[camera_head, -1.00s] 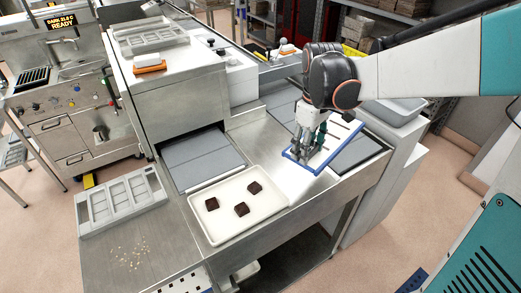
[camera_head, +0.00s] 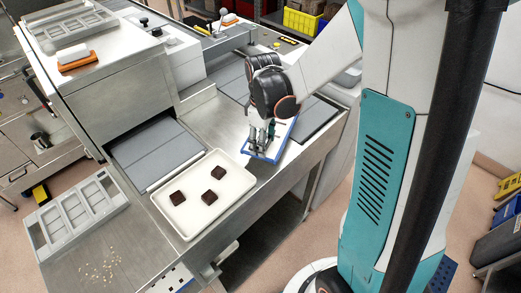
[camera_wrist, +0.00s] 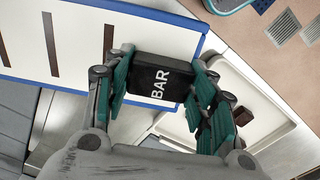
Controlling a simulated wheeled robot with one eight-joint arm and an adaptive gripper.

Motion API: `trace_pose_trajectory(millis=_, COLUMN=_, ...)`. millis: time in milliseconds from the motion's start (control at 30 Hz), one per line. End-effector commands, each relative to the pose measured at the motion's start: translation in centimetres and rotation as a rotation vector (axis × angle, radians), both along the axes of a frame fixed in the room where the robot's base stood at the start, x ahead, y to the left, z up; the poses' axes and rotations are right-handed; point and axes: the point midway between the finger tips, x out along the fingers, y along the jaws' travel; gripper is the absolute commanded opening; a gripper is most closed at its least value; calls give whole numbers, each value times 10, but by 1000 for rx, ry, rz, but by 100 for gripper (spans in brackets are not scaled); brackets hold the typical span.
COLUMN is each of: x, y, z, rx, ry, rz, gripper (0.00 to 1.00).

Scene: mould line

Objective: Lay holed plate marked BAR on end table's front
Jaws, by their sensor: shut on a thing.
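The holed plate (camera_head: 281,137) is white with a blue rim and dark slots. It is at the right part of the steel table, to the right of a cream tray. It also shows in the wrist view (camera_wrist: 80,40), with a black block marked BAR (camera_wrist: 160,78) at its edge. My gripper (camera_head: 260,145) is shut on this block; its green-padded fingers sit on both sides in the wrist view (camera_wrist: 162,90). I cannot tell whether the plate rests on the steel or hangs just above it. The steel end table (camera_head: 135,245) runs to the lower left.
The cream tray (camera_head: 185,229) holds three dark brown pieces. A grey tray with compartments (camera_head: 77,215) and scattered crumbs (camera_head: 100,268) lie to the left. A strip with dark holes (camera_head: 172,281) shows at the front edge. A steel machine (camera_head: 110,85) stands behind.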

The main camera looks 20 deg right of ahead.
Motion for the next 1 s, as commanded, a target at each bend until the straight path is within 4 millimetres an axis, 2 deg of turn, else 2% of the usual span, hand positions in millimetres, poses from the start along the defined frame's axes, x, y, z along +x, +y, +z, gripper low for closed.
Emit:
trace_pose_trajectory(millis=267, x=0, y=0, z=-20, rx=0, ry=0, rz=0, gripper=18)
trace_pose_trajectory(millis=500, x=0, y=0, z=-50, rx=0, ry=0, rz=0, gripper=18)
trace_pose_trajectory(millis=833, x=0, y=0, z=-52, rx=0, ry=0, rz=0, gripper=18)
trace_pose_trajectory(millis=867, x=0, y=0, z=-52, rx=0, ry=0, rz=0, gripper=56)
trace_pose_trajectory(millis=933, x=0, y=0, z=-51, rx=0, ry=0, rz=0, gripper=71)
trace_pose_trajectory(millis=1000, x=0, y=0, z=-51, rx=0, ry=0, rz=0, gripper=71)
